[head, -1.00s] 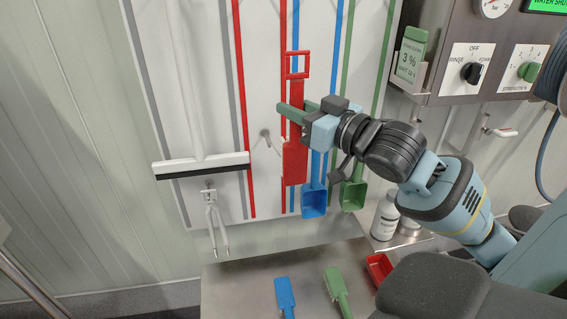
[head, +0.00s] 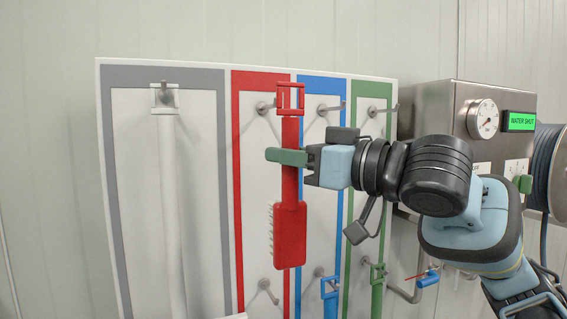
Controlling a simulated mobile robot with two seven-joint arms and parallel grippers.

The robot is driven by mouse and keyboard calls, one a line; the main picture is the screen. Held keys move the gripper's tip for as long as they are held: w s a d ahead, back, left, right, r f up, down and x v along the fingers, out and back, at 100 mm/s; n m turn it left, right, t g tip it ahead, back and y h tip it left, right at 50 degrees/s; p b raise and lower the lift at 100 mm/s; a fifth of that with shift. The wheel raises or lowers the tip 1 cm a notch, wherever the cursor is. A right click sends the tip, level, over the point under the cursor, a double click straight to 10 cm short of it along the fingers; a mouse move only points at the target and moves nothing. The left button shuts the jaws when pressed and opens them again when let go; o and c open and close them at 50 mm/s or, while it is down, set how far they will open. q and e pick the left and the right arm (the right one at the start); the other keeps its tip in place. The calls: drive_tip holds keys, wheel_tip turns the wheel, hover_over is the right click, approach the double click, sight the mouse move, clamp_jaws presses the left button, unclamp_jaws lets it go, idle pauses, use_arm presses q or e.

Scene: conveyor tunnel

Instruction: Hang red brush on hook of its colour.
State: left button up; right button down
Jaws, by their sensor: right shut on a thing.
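The red brush (head: 290,235) hangs upright from my right gripper (head: 287,157), bristles facing left, with a square red loop at the top of its handle. The gripper's green fingers are shut on the handle, coming from the right. In the picture the brush lies over the border of the red and blue panels. The red panel's upper hook (head: 263,108) shows just left of the loop; I cannot tell whether they touch. A lower hook (head: 265,287) sits in the red panel, left of and below the brush head. My left gripper is not in view.
The grey panel holds a white long-handled tool (head: 172,200). The blue panel's upper hook (head: 325,109) and green panel's upper hook (head: 380,110) are bare. Blue (head: 330,288) and green (head: 378,272) tools hang lower down. A steel control box (head: 445,115) stands at right.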

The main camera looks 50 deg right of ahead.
drive_tip(key=shift+w+d, duration=0.25)
drive_tip(key=shift+w, duration=0.05)
drive_tip(key=shift+w+d, duration=0.3)
drive_tip(key=shift+w, duration=0.3)
drive_tip(key=shift+w+d, duration=0.3)
drive_tip(key=shift+w, duration=0.25)
drive_tip(key=shift+p, duration=0.45)
drive_tip(key=shift+w, duration=0.1)
drive_tip(key=shift+w+d+r, duration=0.1)
drive_tip(key=shift+d, duration=0.05)
drive_tip(key=shift+w+d+p, duration=0.4)
drive_tip(key=shift+w+p, duration=0.2)
drive_tip(key=shift+w, duration=0.15)
drive_tip(key=shift+w+d+p, duration=0.45)
drive_tip(key=shift+w+p, duration=0.2)
drive_tip(key=shift+w, duration=0.1)
drive_tip(key=shift+w+d+p, duration=0.4)
drive_tip(key=shift+w+p, duration=0.2)
drive_tip(key=shift+w, duration=0.15)
